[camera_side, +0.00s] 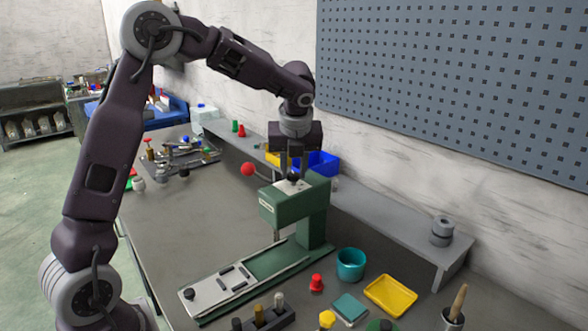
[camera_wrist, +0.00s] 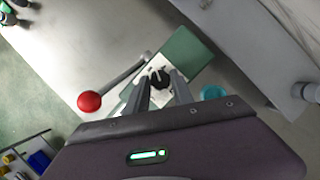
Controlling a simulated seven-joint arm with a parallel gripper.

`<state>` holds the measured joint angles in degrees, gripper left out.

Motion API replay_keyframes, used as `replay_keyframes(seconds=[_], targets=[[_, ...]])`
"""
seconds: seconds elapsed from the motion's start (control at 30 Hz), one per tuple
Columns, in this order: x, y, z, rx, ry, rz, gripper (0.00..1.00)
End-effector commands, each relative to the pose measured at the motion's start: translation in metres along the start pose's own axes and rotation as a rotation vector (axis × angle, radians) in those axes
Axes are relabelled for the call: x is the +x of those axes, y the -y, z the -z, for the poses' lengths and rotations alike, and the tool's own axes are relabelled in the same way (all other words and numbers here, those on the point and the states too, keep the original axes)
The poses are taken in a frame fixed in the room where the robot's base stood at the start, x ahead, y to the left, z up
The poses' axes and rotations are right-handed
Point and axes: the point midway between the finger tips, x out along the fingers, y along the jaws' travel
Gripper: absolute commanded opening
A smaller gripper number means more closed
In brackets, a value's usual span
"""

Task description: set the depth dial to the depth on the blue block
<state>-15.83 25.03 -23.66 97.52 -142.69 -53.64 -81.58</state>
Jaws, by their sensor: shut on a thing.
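The green drill-press-like machine (camera_side: 288,207) stands on the bench, with a pale plate on top of its head. A black knob (camera_side: 294,177), apparently the depth dial, stands on that plate. My gripper (camera_side: 293,168) points down from above, its two fingers shut around the knob. In the wrist view the black knob (camera_wrist: 160,80) shows between the fingertips. Its marks are too small or hidden to read. A flat teal-blue block (camera_side: 350,308) lies on the bench at the front; I cannot tell whether it is the blue block, and no depth is legible on it.
A lever with a red ball (camera_side: 248,169) sticks out left of the machine head. A teal cup (camera_side: 351,264), a yellow tray (camera_side: 390,296) and a red piece (camera_side: 316,283) stand in front. A grey shelf (camera_side: 385,225) runs behind. The bench left of the machine is mostly clear.

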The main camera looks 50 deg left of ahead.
Motion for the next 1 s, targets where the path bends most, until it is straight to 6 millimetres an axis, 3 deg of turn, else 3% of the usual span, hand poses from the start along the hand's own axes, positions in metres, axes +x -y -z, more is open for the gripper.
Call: replay_keyframes(seconds=[1.0], targets=[[0.0016,-0.0075,-0.0037,0.882,-0.002,0.37,0.0]])
